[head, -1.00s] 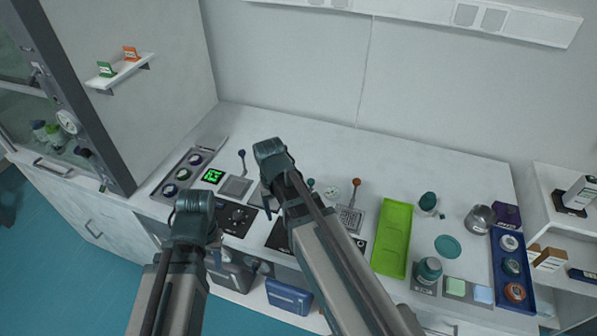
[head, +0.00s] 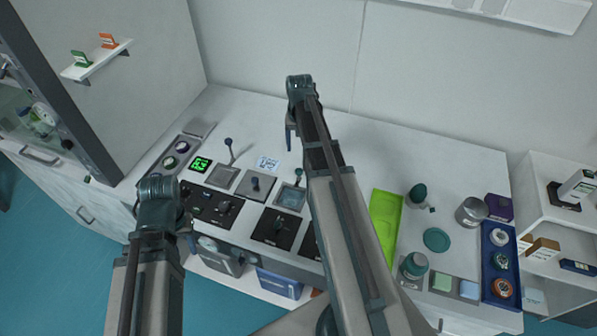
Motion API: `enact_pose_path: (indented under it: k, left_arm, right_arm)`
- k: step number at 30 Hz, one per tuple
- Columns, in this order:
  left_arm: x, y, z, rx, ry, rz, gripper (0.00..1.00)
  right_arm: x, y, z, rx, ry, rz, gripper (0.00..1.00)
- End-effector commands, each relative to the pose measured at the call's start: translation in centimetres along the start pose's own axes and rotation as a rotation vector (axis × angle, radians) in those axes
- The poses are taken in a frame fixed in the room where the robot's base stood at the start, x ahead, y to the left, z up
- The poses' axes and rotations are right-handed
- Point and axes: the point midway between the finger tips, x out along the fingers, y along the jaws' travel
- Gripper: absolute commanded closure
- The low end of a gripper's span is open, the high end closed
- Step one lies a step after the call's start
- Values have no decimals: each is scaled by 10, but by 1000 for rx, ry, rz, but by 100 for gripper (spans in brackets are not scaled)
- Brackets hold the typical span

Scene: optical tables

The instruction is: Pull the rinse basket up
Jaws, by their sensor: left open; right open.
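I cannot tell for sure which fixture is the rinse basket. A square well with a light inset (head: 291,197) and a teal-knobbed upright handle (head: 298,172) sits in the counter's middle, just left of my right arm. To its left are a grey square plate with a dark knob (head: 255,184) and another square well (head: 222,176) with a dark-blue-knobbed lever (head: 229,143). My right gripper (head: 290,138) is open, raised above and behind these wells, partly hidden by its arm. My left gripper (head: 190,238) is open at the counter's front edge, mostly hidden behind its wrist. Neither holds anything visible.
Black switch panels (head: 277,229) line the front. The back counter is mostly clear.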

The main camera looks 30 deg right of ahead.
Motion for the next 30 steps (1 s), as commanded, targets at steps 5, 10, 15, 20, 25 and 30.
enact_pose_path:
  k: [5,10,15,20,25,30]
  left_arm:
    - [23,2,-1,0,0,0,60]
    - [46,4,-3,0,0,0,60]
    - [70,7,-4,-1,0,0,60]
    - [92,9,-5,-1,0,0,60]
    - [114,11,-7,-1,0,0,60]
    - [128,12,-8,-1,0,0,60]
  right_arm:
    - [23,0,0,-1,0,0,34]
    - [47,0,0,-1,0,0,34]
    - [70,0,0,-1,0,0,34]
    - [92,0,0,-1,0,0,34]
    - [115,0,0,-1,0,0,34]
    - [128,0,0,-1,0,0,34]
